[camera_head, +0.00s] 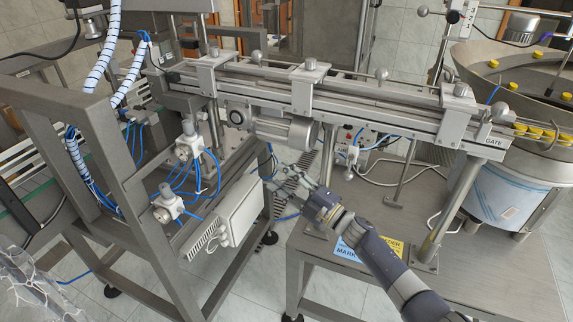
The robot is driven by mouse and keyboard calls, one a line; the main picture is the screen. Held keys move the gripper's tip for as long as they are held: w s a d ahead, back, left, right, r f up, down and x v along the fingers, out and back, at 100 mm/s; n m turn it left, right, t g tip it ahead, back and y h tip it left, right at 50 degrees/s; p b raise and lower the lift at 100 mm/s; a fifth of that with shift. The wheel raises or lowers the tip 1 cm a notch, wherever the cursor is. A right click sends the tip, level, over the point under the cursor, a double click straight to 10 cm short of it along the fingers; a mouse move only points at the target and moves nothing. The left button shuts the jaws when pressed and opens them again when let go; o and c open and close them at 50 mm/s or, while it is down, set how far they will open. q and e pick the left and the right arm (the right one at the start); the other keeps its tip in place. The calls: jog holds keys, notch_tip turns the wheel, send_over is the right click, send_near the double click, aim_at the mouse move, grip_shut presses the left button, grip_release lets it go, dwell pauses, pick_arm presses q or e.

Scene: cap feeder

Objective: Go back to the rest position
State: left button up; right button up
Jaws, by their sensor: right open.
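My right arm comes in from the bottom right. Its gripper (272,180) is open and appears empty, in front of the cap feeder's rail and to the right of a pale control box. The cap feeder's long metal rail (390,112) runs across the upper middle and slopes down to the right, ending at a plate labelled GATE (493,141). A round metal bowl (505,100) with yellow caps (511,57) stands at the right. My left gripper is not in the view.
A grey steel frame (110,165) with blue hoses fills the left. The pale control box (228,212) is close to my right gripper. A metal table (480,275) lies below my right arm, with blue and yellow labels (390,250). Tiled floor (250,290) shows between frame and table.

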jog(key=s+d+f+m+t+h+b, duration=0.1)
jog(key=d+f+m+h, duration=0.35)
jog(key=f, duration=0.55)
jog(key=s+d+f+m+t+h, duration=0.1)
jog(key=s+d+f+m+h, duration=0.25)
jog(key=f, duration=0.65)
jog(key=s+d+f+m+g+h, duration=0.15)
jog(key=s+d+f+m, duration=0.3)
jog(key=f, duration=0.55)
jog(key=s+d+f+m+g+h, duration=0.1)
jog(key=s+d+f+m+h, duration=0.35)
jog(key=f, duration=0.65)
jog(key=s+d+f+m+g+h, duration=0.1)
jog(key=s+f, duration=0.5)
jog(key=s, duration=0.9)
jog(key=s+d+f+m+g+h+b, duration=0.1)
jog(key=s+d+f+m+g, duration=0.2)
jog(key=s, duration=1.3)
jog(key=s+d+f+m+g+h+b, duration=0.1)
jog(key=s+d+f+m+g, duration=0.1)
jog(key=s+d+f+g, duration=0.4)
jog(key=s+d+f, duration=0.2)
jog(key=s+f, duration=0.3)
jog(key=s, duration=0.5)
jog(key=shift+f, duration=0.25)
